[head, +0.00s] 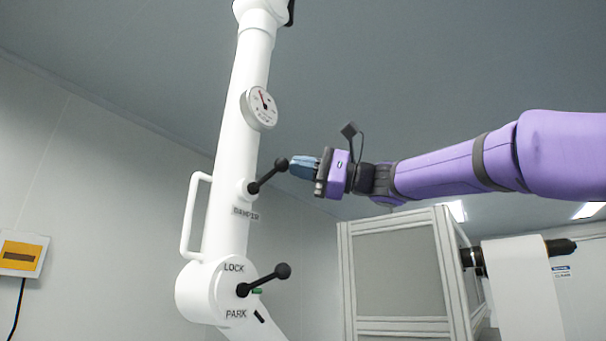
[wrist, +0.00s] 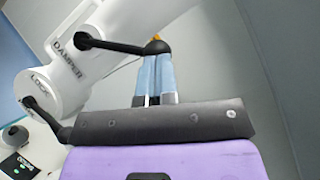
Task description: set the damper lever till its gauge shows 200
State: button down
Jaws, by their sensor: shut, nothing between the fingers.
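The damper lever (head: 267,177) is a black rod with a ball knob on the white column, above the DAMPER label (head: 245,213). It points up and to the right in the head view. The round gauge (head: 260,108) sits higher on the column; its needle points up, slightly left, but its numbers are too small to read. My gripper (head: 292,168) is shut, with its blue fingertips at the lever's knob; whether they touch it I cannot tell.
A second black lever (head: 263,280) with LOCK and PARK labels sits lower on the column's round joint. A white handle (head: 190,215) juts from the column's left side.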

jog(key=shift+s+a+r+n+h, duration=0.25)
jog(key=shift+s+a+r+n, duration=0.1)
jog(key=shift+s+r+n, duration=0.15)
jog(key=shift+s+a+r+n+h, duration=0.25)
jog(key=shift+s+a+r+n, duration=0.1)
jog(key=shift+r+n, duration=0.2)
